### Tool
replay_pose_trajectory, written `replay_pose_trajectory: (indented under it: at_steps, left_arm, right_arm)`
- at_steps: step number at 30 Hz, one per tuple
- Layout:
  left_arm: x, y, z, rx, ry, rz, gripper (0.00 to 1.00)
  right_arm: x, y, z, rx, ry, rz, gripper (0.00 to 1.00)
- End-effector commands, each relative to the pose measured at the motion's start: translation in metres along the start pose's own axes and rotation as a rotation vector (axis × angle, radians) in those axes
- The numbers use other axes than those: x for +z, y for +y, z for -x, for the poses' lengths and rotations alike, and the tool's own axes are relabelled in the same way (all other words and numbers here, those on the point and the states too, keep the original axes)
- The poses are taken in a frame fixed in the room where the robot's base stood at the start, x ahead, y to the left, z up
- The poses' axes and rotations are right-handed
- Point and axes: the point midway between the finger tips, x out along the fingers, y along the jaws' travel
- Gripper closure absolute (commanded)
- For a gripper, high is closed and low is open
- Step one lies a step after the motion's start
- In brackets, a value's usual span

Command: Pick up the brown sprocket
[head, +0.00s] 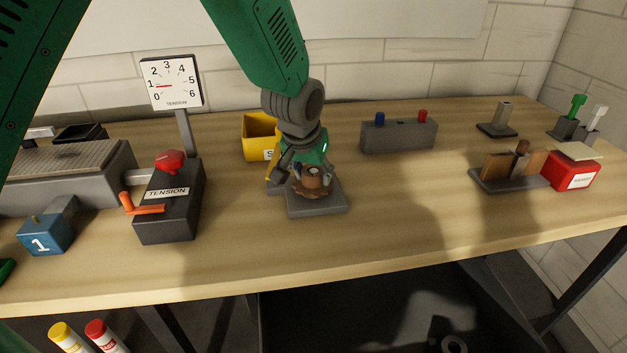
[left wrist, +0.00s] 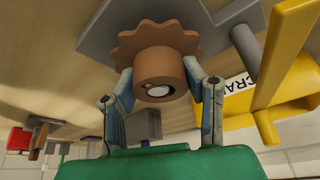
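The brown sprocket (head: 314,183) sits on a grey square base (head: 318,208) near the middle of the bench. In the left wrist view the sprocket (left wrist: 148,45) shows its toothed rim and a round hub with a bored centre facing the camera. My left gripper (head: 312,172) comes down from above over it. In the left wrist view the two fingers (left wrist: 160,88) stand on either side of the hub, spread wider than it at their roots. The fingertips are close to the hub, and firm contact cannot be made out. My right gripper is not in view.
A yellow bin (head: 258,132) stands just behind left of the gripper. A black tension box (head: 170,210) with a red knob and orange crank is to the left, below a dial (head: 171,82). A grey button box (head: 398,134) stands behind right. The bench front right of the sprocket is clear.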

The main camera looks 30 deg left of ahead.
Motion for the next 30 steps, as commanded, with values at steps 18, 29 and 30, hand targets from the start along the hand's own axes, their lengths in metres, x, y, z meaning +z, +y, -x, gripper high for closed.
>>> replay_pose_trajectory:
  at_steps: [18,29,30]
  left_arm:
    - [-0.021,0.0,0.049,-0.004,0.005,0.0,0.94]
    - [-0.04,0.001,0.095,-0.004,0.0,-0.001,0.94]
    - [-0.041,0.001,0.097,-0.004,-0.001,-0.001,0.94]
  right_arm:
    - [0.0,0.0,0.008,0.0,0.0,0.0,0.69]
    - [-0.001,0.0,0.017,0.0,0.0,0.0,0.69]
    - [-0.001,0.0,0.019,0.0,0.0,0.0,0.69]
